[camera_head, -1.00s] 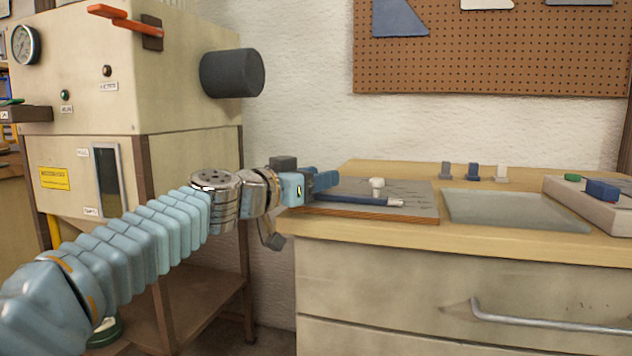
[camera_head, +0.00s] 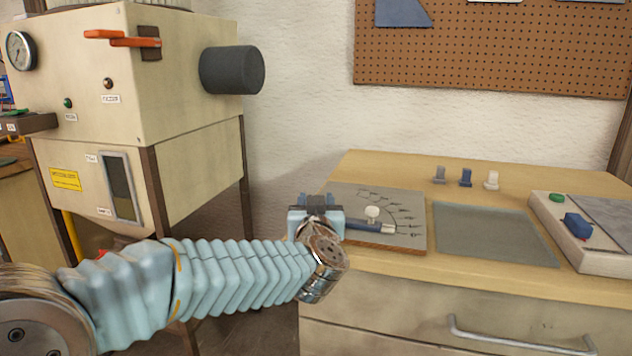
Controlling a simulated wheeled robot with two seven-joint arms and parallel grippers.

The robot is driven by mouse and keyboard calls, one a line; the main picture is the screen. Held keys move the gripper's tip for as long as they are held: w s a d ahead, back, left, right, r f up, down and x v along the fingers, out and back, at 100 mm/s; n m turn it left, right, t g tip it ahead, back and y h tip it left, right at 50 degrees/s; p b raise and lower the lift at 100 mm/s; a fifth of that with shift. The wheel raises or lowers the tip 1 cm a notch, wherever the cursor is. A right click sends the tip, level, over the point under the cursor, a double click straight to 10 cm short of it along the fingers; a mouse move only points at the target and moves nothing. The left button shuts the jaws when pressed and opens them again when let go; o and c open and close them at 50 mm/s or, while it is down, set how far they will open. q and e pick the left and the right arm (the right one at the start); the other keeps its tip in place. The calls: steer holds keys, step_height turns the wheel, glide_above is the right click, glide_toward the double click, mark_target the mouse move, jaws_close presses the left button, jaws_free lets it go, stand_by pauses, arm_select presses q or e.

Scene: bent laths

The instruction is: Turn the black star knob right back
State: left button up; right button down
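I cannot make out a black star knob for sure in the head view. A pale round-topped knob (camera_head: 372,212) stands on the grey marked board (camera_head: 405,208) at the left end of the bench. My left gripper (camera_head: 317,201) is at the board's left edge, seen from behind, with its dark fingers pointing away. I cannot tell whether they are open or hold something. A dark blue bar with a pale end (camera_head: 370,224) lies across the board's front, its left part hidden behind my gripper. My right gripper is not in view.
A dark cylinder (camera_head: 232,70) juts from the cream cabinet (camera_head: 190,60), which also has an orange lever (camera_head: 120,39). Several small pegs (camera_head: 465,177) stand at the bench's back. A grey panel (camera_head: 495,235) and a box with a blue knob (camera_head: 578,226) are on the right.

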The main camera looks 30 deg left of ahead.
arm_select(q)
steer(key=shift+n+g+y+p, duration=0.3)
steer(key=shift+n+g+y, duration=0.15)
steer(key=shift+y, duration=0.25)
steer(key=shift+n, duration=0.25)
steer(key=o, duration=0.9)
steer(key=shift+o, duration=0.2)
steer(key=v, duration=1.3)
steer(key=shift+s+d+b, duration=0.2)
steer(key=shift+d+b, duration=0.2)
steer(key=shift+b, duration=0.05)
